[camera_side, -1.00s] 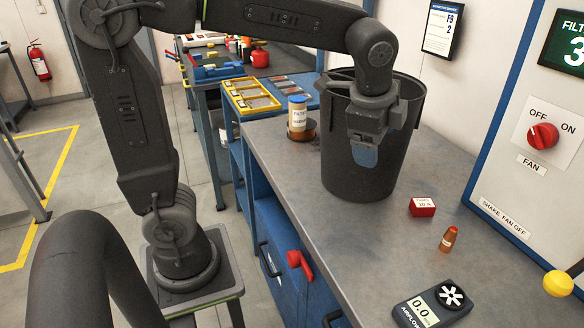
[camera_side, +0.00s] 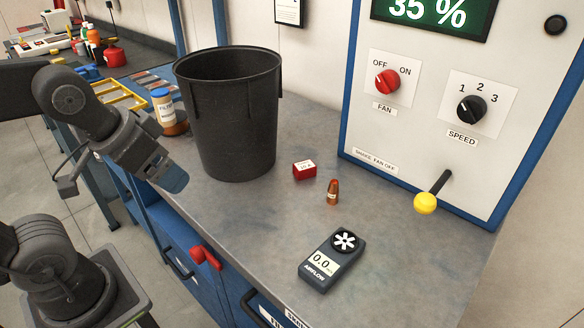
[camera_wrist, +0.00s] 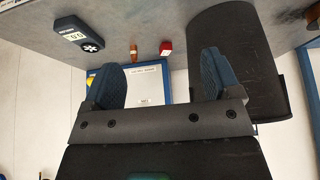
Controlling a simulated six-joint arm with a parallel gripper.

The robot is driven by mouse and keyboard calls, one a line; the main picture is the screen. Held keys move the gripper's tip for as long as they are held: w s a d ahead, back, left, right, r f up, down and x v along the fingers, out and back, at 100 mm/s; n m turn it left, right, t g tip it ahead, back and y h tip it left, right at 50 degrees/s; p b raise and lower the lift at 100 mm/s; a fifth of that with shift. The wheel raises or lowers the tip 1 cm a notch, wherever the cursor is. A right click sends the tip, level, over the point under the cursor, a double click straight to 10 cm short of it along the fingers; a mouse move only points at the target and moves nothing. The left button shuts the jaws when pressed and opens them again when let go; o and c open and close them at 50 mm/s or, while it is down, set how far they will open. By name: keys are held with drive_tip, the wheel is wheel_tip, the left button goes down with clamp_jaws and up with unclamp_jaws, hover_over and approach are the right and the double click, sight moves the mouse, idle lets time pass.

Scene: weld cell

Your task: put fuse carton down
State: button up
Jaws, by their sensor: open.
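The fuse carton (camera_side: 304,169) is a small red box with a white label. It rests on the grey bench (camera_side: 235,228), just right of the black bin (camera_side: 228,120). It also shows in the wrist view as a small red block (camera_wrist: 165,46), well beyond the fingers. My gripper (camera_side: 173,181) is at the left edge of the bench, left of the bin and apart from the carton. In the wrist view my gripper (camera_wrist: 160,78) has its two blue fingers spread with nothing between them.
A copper-coloured cone-shaped part (camera_side: 333,192) and an airflow meter (camera_side: 332,262) reading 0.0 lie on the bench. A labelled jar (camera_side: 164,108) stands behind my gripper. The fan panel (camera_side: 430,110) with a yellow-knobbed lever (camera_side: 426,202) borders the right. The front middle of the bench is clear.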

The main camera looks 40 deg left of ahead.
drive_tip(key=w+r+m+g, duration=0.1)
drive_tip(key=w+r+m, duration=0.2)
drive_tip(key=w+m, duration=0.25)
drive_tip(key=m+g+y, duration=0.3)
drive_tip(key=m+y, duration=0.1)
drive_tip(key=m, duration=1.3)
hover_over(305, 165)
drive_tip(key=s+d, duration=0.1)
drive_tip(key=d, duration=0.1)
drive_tip(key=f, duration=1.5)
drive_tip(key=shift+s+d, duration=0.1)
drive_tip(key=shift+s, duration=0.1)
drive_tip(key=shift+x, duration=2.6)
drive_tip(key=shift+w, duration=0.2)
drive_tip(key=shift+c, duration=0.5)
drive_tip(key=shift+r, duration=0.15)
drive_tip(key=c, duration=1)
